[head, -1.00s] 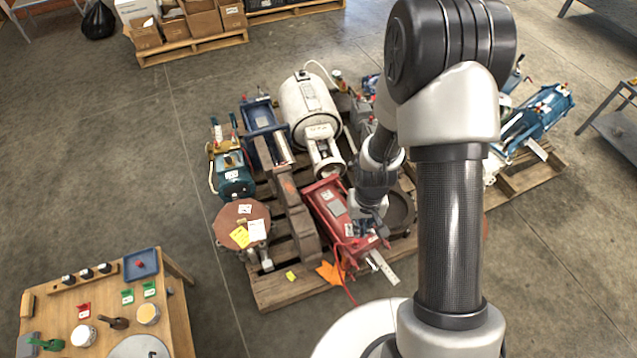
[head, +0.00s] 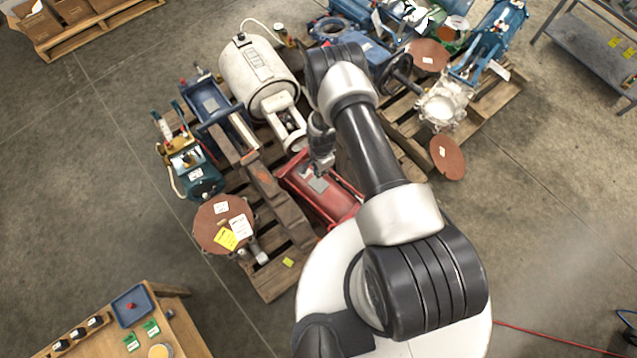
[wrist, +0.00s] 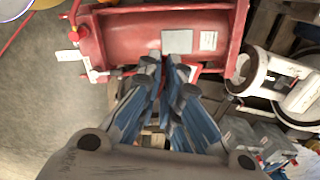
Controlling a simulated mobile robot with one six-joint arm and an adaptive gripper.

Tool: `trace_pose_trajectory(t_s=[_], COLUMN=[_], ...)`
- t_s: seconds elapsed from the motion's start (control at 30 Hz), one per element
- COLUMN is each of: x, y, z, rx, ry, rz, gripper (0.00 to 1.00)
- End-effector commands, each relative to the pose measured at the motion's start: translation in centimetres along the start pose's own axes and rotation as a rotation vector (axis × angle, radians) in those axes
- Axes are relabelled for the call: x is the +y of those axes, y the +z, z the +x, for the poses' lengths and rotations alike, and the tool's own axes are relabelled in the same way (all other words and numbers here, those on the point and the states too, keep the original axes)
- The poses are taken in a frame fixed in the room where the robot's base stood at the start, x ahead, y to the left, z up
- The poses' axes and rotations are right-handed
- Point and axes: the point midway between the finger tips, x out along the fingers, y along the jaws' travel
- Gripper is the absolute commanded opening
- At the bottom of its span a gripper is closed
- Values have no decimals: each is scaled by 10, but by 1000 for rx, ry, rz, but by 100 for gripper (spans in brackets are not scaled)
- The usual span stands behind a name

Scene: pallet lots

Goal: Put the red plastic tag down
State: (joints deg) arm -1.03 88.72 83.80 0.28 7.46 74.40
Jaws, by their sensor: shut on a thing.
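My gripper (head: 322,165) is above the red machine (head: 333,200) on the pallet, near its pale labels. In the wrist view its blue fingers (wrist: 166,68) come together over the same red machine (wrist: 135,36). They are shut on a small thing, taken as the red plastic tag. A grey plate (wrist: 177,41) and a white label (wrist: 208,40) show just beyond the fingertips. I cannot tell whether the fingers touch the machine.
The pallet (head: 275,285) is crowded: a white tank (head: 258,78), a blue machine (head: 212,105) and a rusty round flange (head: 222,215) stand close by. A wooden bench (head: 185,335) with green tags (head: 152,328) is at lower left. Floor is clear at left.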

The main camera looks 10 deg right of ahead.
Motion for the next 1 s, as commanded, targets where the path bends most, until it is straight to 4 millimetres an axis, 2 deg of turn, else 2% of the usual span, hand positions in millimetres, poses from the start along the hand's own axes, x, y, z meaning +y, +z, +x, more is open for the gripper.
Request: trace_pose_trajectory(t_s=[0.1,0.27,0.7,0.8,1.0], x=[2,4,5,4,3], y=[1,2,2,2,2], z=[18,43,160,176,190], rx=[0,0,0,0,0], ry=[-1,0,0,-2,-1], rz=[81,116,113,112,112], gripper=[0,0,0,0,0])
